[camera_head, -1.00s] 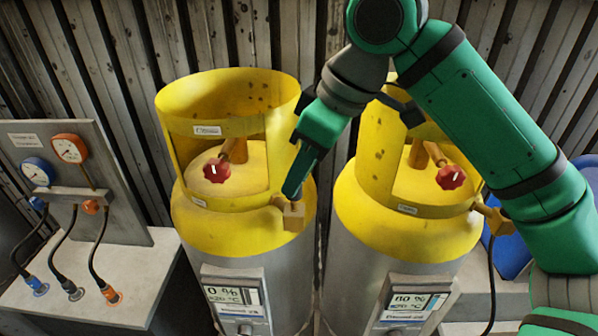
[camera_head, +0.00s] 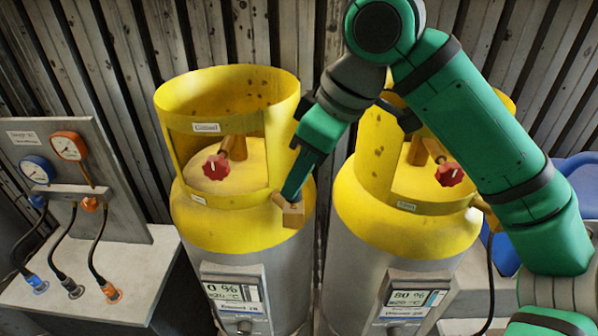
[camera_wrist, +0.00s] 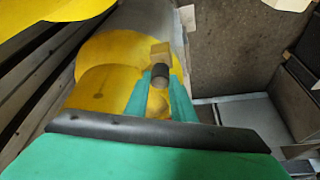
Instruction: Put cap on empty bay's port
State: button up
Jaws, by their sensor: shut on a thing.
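My gripper (camera_head: 293,192) points down at the left yellow tank (camera_head: 238,228), whose display reads 0 %. It is at that tank's brass port block (camera_head: 291,215). In the wrist view the fingers (camera_wrist: 159,98) are shut on a dark round cap (camera_wrist: 159,75). The cap lies against or just in front of the brass block (camera_wrist: 161,53); I cannot tell whether it is seated on the port. In the head view the cap is hidden by the fingers.
A second yellow tank (camera_head: 400,228) reading 80 % stands close on the right, with its own brass port and a hose. Red valve knobs (camera_head: 216,168) sit inside the collars. A gauge panel (camera_head: 75,180) with hoses stands at the left. A corrugated wall is behind.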

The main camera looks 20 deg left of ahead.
jog(key=shift+f, duration=0.9)
jog(key=o, duration=1.1)
jog(key=shift+w, duration=0.15)
jog(key=shift+d, duration=0.1)
jog(key=shift+r, duration=0.1)
jog(key=shift+r, duration=0.3)
jog(key=v, duration=1)
jog(key=shift+d, duration=0.1)
